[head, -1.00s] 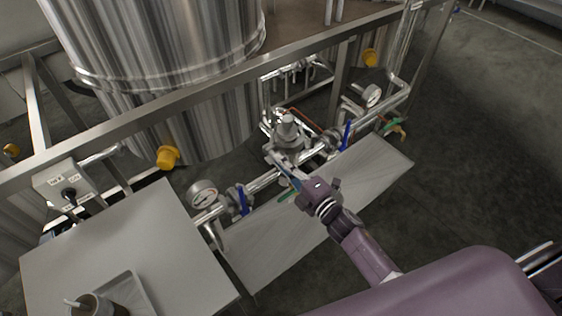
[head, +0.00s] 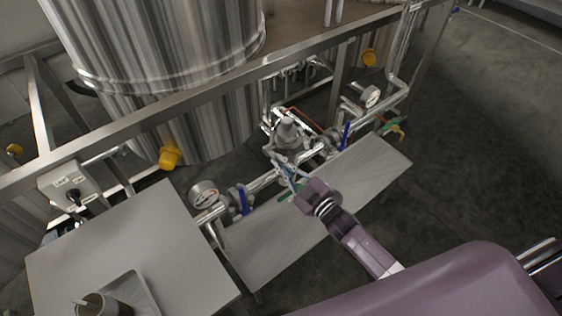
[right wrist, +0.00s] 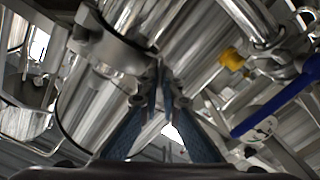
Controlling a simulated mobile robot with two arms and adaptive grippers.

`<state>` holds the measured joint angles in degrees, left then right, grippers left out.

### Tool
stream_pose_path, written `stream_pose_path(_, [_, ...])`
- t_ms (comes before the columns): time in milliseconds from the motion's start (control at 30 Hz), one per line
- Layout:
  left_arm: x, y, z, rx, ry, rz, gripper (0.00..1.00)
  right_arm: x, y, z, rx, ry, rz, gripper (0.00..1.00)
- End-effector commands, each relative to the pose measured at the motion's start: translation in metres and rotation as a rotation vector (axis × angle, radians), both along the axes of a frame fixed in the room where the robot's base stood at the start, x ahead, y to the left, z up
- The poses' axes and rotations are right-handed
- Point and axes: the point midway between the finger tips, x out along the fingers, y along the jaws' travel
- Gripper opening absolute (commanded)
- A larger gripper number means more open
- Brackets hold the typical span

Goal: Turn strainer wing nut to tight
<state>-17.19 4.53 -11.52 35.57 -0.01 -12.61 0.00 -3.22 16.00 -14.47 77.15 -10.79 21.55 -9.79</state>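The grey metal strainer (head: 288,133) sits in the pipe line beside the tank in the head view. Its shiny housing (right wrist: 92,98) fills the left of the right wrist view, with a clamp band around it. My right gripper (head: 281,163) reaches in to the near side of the strainer. In the right wrist view its two blue-grey fingers (right wrist: 161,84) come close together, with a narrow gap at the tips. They appear closed on the small wing nut at the clamp, which the fingertips mostly hide. My left gripper is not in view.
A blue valve handle (head: 243,199) and a pressure gauge (head: 204,194) stand left of the gripper; another blue handle (head: 346,134) is to the right. A pale plate (head: 345,190) lies below the pipes. A table with a tray (head: 140,291) is at lower left.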

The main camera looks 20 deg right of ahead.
Motion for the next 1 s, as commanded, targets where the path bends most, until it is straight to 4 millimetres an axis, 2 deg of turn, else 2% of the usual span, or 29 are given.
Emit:
stream_pose_path(500, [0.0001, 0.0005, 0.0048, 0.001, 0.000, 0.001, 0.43, -0.0007, -0.0005, -0.0016, 0.409, 0.152, -0.001, 0.00])
stream_pose_path(1000, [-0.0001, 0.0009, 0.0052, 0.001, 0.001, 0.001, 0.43, -0.0007, -0.0002, -0.0017, 0.567, 0.209, -0.001, 0.00])
